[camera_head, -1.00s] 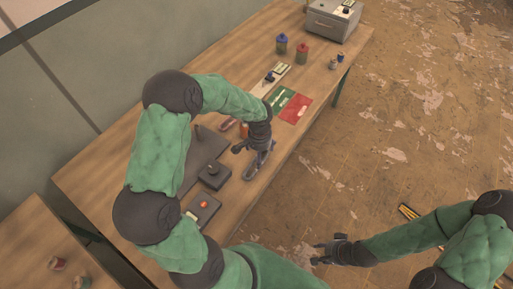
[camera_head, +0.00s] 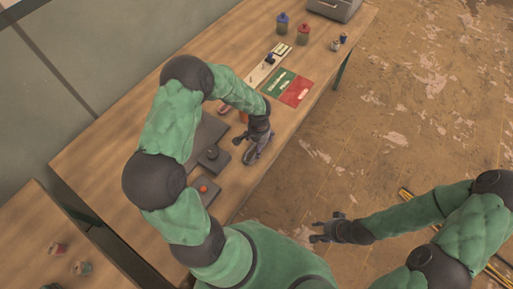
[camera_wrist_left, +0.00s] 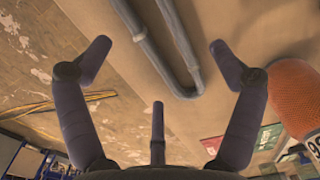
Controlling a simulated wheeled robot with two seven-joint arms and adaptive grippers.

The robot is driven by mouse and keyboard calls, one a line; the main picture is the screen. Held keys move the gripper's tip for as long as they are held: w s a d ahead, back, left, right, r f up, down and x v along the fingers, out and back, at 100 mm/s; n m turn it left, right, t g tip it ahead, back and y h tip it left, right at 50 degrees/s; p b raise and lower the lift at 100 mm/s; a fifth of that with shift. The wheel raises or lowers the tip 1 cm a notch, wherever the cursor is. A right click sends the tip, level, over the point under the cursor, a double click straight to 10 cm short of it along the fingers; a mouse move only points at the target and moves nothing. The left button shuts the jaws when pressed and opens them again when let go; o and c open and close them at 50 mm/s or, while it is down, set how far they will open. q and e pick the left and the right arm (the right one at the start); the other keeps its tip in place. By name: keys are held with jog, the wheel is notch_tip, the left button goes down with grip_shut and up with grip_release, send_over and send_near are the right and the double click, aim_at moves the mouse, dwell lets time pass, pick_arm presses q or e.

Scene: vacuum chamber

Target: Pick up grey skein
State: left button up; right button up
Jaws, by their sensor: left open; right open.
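The grey skein (camera_wrist_left: 151,52) appears in the left wrist view as a long, narrow grey loop lying on the wooden table. Its rounded end is between the spread fingers of my left gripper (camera_wrist_left: 160,62), which is open and not closed on it. In the head view my left gripper (camera_head: 248,147) is low over the table's front edge, and the skein there is hard to tell apart from the dark fingers. My right gripper (camera_head: 320,231) is open and empty over the floor, right of the table.
An orange cylinder (camera_wrist_left: 297,92) stands close to the right finger in the left wrist view. Green (camera_head: 277,81) and red (camera_head: 297,91) mats lie farther along the table. Dark grey blocks (camera_head: 213,158) lie left of my left gripper. Bottles (camera_head: 304,33) stand at the back.

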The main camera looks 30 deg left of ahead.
pick_arm(q)
notch_tip(320, 180, down, 2)
jog(key=shift+a+f, duration=0.1)
jog(key=shift+f, duration=0.15)
jog(key=c, duration=1)
jog(key=shift+r, duration=0.15)
